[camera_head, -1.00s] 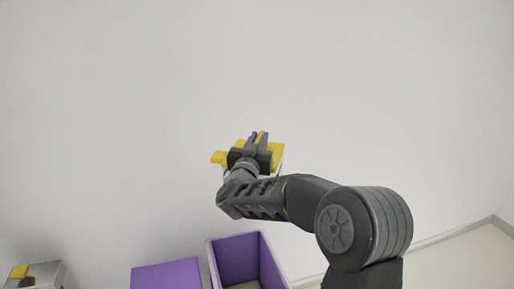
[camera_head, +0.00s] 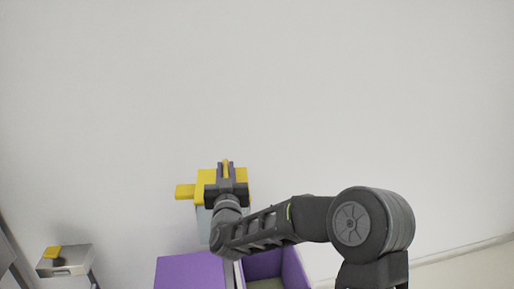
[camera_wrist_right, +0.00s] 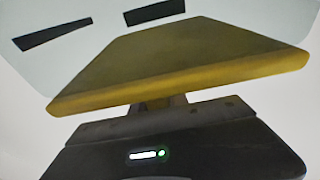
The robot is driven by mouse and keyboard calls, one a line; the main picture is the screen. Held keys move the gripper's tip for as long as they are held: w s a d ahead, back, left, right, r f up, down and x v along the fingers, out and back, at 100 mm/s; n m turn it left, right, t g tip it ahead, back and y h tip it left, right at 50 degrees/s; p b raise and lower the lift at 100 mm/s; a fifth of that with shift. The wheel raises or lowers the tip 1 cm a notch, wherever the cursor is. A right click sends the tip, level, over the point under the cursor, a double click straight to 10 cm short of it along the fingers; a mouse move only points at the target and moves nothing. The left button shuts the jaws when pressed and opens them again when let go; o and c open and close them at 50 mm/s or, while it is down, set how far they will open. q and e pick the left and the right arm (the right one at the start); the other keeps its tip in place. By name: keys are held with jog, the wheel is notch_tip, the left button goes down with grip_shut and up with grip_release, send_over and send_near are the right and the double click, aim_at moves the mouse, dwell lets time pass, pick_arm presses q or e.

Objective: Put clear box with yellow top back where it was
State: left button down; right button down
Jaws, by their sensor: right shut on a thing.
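The clear box (camera_head: 203,222) with its yellow top (camera_head: 206,180) hangs in the air in front of the wall in the head view, above the purple containers. A yellow tab sticks out at its left. My right gripper (camera_head: 226,168) is shut on the box at its yellow top. My right arm hides part of the box. In the right wrist view the yellow top (camera_wrist_right: 190,60) fills the middle, with the pale box wall and dark slots behind it. My left gripper is not in view.
A closed purple lid or box (camera_head: 190,272) stands below the held box. Beside it is an open purple bin (camera_head: 292,268), partly behind my arm. A small grey case with a yellow piece (camera_head: 68,262) is at the lower left. The wall is bare.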

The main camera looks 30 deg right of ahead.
jog(key=a+f+y, duration=0.1)
jog(key=a+f, duration=0.1)
jog(key=a+f+n+t+y, duration=0.1)
jog(key=a+f, duration=0.1)
jog(key=a+f+n+y, duration=0.1)
jog(key=a+f, duration=0.1)
jog(key=a, duration=0.1)
jog(key=shift+s+a+f+y, duration=0.1)
jog(key=shift+s+f+y, duration=0.2)
jog(key=shift+s+y, duration=0.1)
jog(key=s+a+f+n+t+y, duration=0.1)
jog(key=s+a+f+n+y, duration=0.1)
jog(key=s+a+f+y, duration=0.2)
jog(key=s+f, duration=0.3)
jog(key=f, duration=0.3)
jog(key=shift+a+f+n, duration=0.25)
jog(key=shift+a+n, duration=0.05)
jog(key=shift+n, duration=0.1)
jog(key=shift+a, duration=0.1)
